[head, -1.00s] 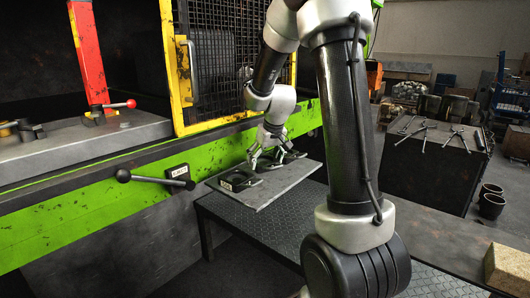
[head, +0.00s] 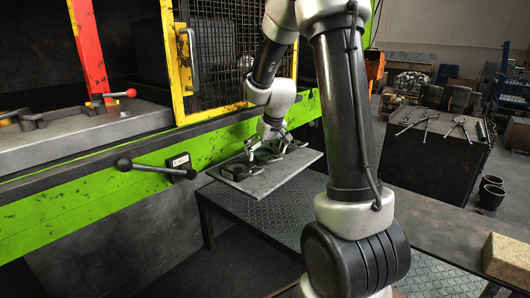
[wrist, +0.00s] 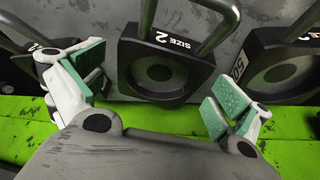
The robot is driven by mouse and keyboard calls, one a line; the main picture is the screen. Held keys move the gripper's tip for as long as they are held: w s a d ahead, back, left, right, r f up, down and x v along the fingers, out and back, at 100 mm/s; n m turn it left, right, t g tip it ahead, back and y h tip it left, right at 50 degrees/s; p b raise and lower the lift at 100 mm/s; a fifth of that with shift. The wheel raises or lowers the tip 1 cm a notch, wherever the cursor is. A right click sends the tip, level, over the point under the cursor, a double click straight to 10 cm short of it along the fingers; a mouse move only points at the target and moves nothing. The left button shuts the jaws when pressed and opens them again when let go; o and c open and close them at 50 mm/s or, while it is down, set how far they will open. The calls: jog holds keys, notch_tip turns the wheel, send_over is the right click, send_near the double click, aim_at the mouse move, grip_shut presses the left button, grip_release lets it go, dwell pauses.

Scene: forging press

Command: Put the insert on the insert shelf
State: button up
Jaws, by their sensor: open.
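The insert shelf (head: 262,186) is a flat grey plate on the front of the green press. Several dark inserts stand on it. In the wrist view, a black insert marked "SIZE 2" (wrist: 185,46) with a round recess and a metal bar handle is central, between my fingers. My gripper (wrist: 155,85) is open, its green pads apart on either side of that insert, with no visible contact. In the head view my gripper (head: 266,147) is low over the shelf. The insert at the shelf's left end (head: 238,170) shows clear of it; the others are partly hidden by my fingers.
Neighbouring inserts stand close on the right (wrist: 285,70) and left (wrist: 20,72) in the wrist view. The green press beam (head: 110,195) and a black-knobbed lever (head: 150,167) lie left of the shelf. A yellow-framed mesh guard (head: 222,65) rises behind. A dark table (head: 255,218) stands below.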

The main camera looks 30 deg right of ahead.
jog(key=v, duration=1.2)
jog(key=s+a+r, duration=0.1)
jog(key=s+a, duration=0.2)
jog(key=s, duration=1)
jog(key=s+a+r, duration=0.1)
jog(key=s+a, duration=0.2)
jog(key=s, duration=1)
jog(key=shift+a, duration=0.3)
jog(key=shift+r, duration=0.1)
